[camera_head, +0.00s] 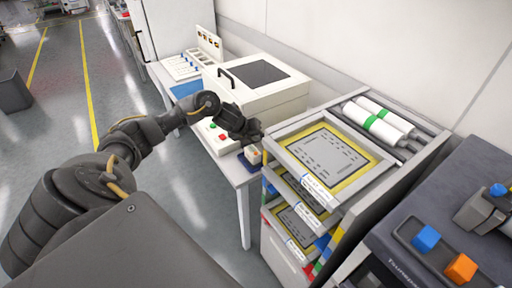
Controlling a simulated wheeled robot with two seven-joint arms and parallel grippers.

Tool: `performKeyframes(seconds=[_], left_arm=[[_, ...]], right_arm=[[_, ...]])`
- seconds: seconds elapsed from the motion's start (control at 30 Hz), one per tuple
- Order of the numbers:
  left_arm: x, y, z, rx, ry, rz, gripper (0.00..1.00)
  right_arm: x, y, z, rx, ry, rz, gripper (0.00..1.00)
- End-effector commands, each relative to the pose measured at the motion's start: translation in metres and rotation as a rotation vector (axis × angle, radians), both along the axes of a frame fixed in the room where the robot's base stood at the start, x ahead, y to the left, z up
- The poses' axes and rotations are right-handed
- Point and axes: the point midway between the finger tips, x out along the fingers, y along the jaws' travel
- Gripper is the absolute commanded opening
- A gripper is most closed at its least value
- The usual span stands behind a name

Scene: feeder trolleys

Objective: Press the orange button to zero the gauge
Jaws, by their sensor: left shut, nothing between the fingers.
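My left gripper (246,131) is shut and empty. It hangs over the front right corner of a white machine (285,92) with a black handle. Just below the gripper is a small device (253,155) with a pale body and a blue part (246,164); it is partly hidden, and I cannot tell whether it is the gauge. I cannot make out an orange button on it. An orange block-like piece (461,268) shows at the lower right beside a blue one (427,238), on a dark machine; whether it is a button is unclear. My right gripper is not in view.
A rack of trays (333,150) stands just right of the gripper, with white rolls (380,121) behind. Green and red buttons show on the white machine's front panel (216,134). A grey device (480,211) sits at the right edge.

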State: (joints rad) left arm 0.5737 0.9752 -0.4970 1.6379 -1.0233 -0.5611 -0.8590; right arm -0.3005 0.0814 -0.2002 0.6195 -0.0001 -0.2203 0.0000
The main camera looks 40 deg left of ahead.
Motion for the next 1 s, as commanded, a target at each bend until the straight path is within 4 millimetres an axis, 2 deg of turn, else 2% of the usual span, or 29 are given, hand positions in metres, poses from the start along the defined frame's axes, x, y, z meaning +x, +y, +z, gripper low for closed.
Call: performKeyframes(seconds=[0.03,0.1,0.3,1.0], left_arm=[[0.000,0.000,-0.015,-0.001,0.001,0.000,0.00],[0.000,0.000,-0.025,-0.001,0.001,0.000,0.00],[0.000,0.000,-0.044,-0.001,0.001,0.000,0.00],[0.000,0.000,-0.046,-0.001,0.001,0.000,0.00]], right_arm=[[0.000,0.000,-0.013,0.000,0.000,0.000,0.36],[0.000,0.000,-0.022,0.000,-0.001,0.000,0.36],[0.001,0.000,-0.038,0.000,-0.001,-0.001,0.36],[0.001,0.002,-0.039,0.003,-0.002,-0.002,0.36]])
